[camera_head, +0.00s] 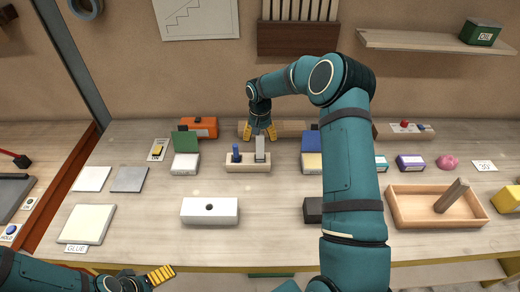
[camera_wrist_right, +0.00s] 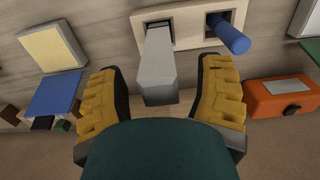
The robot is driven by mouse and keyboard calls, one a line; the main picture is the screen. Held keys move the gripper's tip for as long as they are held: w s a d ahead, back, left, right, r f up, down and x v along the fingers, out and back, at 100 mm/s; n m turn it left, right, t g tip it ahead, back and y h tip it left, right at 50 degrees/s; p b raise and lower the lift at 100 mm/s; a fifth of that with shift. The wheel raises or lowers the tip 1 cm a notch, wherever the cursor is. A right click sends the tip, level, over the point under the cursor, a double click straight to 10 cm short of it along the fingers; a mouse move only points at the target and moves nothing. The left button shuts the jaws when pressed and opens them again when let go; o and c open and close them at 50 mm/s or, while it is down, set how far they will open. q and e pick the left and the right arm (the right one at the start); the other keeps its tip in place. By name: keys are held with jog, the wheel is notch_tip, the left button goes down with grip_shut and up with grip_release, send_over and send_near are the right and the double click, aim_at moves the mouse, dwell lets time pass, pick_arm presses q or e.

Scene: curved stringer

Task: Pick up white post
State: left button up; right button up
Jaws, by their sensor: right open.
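The white post (camera_head: 260,149), pale grey-white and square, stands in the right hole of a light wooden block (camera_head: 248,167). A blue peg (camera_head: 236,153) stands in the block's left hole. My right gripper (camera_head: 262,134) is open just above and behind the post, pointing down. In the right wrist view the post (camera_wrist_right: 158,68) reaches between the two spread yellow fingers (camera_wrist_right: 160,82), with a visible gap on each side. The blue peg (camera_wrist_right: 232,36) is outside the fingers there. My left gripper (camera_head: 150,279) is low at the front left, partly cut off.
Behind the block lies a long wooden piece (camera_head: 288,129), with an orange box (camera_head: 200,127) to its left. A white block with a hole (camera_head: 210,210) lies in front. A wooden tray (camera_head: 412,222) holding a tilted grey-brown post stands at the right.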

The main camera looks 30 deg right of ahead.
jog(key=shift+f, duration=0.25)
grip_shut()
jog(key=shift+r, duration=0.1)
